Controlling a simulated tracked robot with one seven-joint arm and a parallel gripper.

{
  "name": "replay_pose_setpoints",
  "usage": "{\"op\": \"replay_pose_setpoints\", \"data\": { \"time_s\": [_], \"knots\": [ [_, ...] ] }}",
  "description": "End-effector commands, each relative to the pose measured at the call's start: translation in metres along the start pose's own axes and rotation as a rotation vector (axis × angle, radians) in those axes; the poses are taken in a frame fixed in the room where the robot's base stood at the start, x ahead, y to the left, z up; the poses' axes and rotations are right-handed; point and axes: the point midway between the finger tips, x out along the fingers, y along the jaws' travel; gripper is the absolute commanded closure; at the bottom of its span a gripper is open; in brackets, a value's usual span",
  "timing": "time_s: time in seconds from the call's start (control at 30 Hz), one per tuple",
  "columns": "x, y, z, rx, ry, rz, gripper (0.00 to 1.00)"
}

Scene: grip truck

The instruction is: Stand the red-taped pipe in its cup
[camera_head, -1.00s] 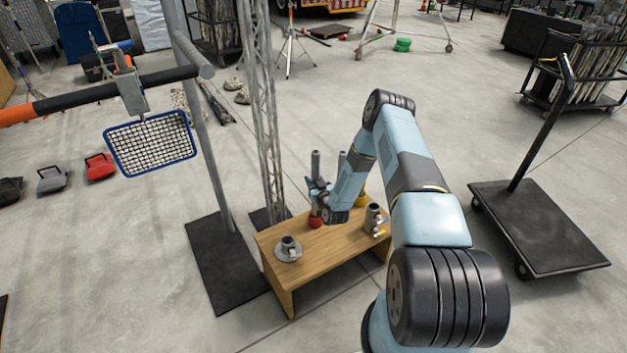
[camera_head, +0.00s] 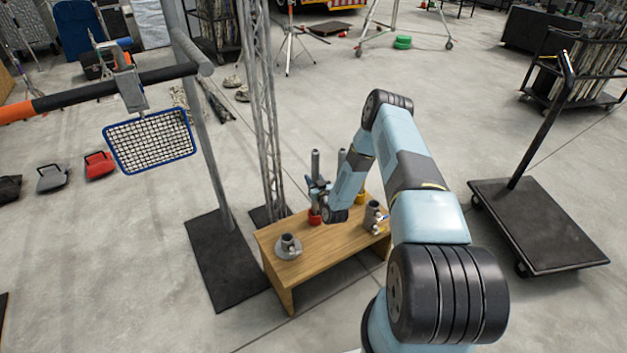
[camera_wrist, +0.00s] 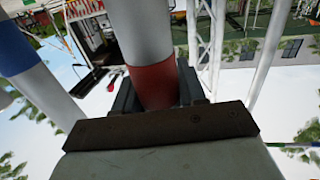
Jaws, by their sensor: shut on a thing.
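The red-taped pipe (camera_head: 315,162) is a grey tube standing roughly upright over the wooden bench's far edge. My gripper (camera_head: 317,187) is shut around it, partly hidden by my wrist. In the wrist view, the pipe's red tape band (camera_wrist: 153,82) lies between my jaws. In the head view, a red piece (camera_head: 314,218) shows at the bench top below my gripper; I cannot tell whether the pipe is in it or above it. A grey cup on a round flange (camera_head: 288,246) stands at the bench's left, and another grey cup-like fitting (camera_head: 373,213) at its right.
The wooden bench (camera_head: 325,245) has clear top between the fittings. A second grey pipe (camera_head: 342,158) stands behind my arm near a yellow piece (camera_head: 360,198). A blue-banded pole (camera_wrist: 15,45) is close in the wrist view. A truss tower (camera_head: 265,120) stands behind the bench.

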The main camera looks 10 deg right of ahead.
Motion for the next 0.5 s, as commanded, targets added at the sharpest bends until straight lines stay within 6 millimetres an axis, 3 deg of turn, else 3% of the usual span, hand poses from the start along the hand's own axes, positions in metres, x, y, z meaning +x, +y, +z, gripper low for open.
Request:
{"op": "replay_pose_setpoints", "data": {
  "time_s": [0.5],
  "knots": [
    [0.0, 0.0, 0.015, 0.0, 0.001, 0.0, 1.0]
  ]
}}
